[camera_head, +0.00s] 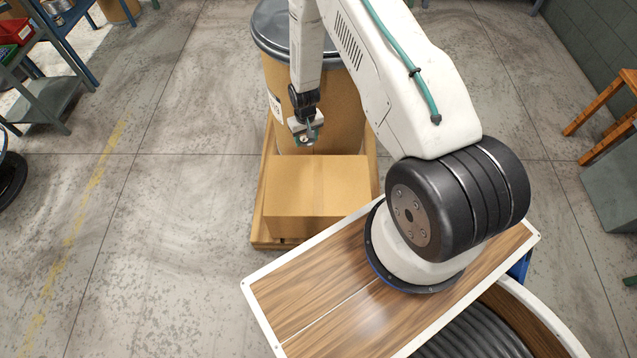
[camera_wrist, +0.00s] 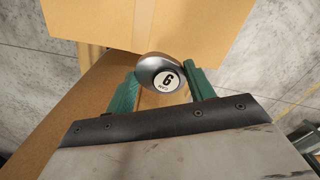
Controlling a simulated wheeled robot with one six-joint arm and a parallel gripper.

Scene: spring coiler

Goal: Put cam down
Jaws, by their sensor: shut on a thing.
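The cam (camera_wrist: 161,73) is a rounded silver metal piece with a pale label marked 6, seen in the wrist view. My gripper (camera_wrist: 164,88) is shut on it, with one green finger on each side. In the head view my gripper (camera_head: 305,138) hangs down in front of the brown drum, near the far edge of a closed cardboard box (camera_head: 318,186). The cam is small and hard to make out there. The box also shows beyond the cam in the wrist view (camera_wrist: 200,25). I cannot tell how high the cam is above it.
The tall brown drum (camera_head: 350,110) with a dark lid and the box stand on a wooden pallet (camera_head: 258,230). Shelving (camera_head: 45,95) stands at the far left, and a wooden stool (camera_head: 600,105) at the right. The concrete floor left of the pallet is clear.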

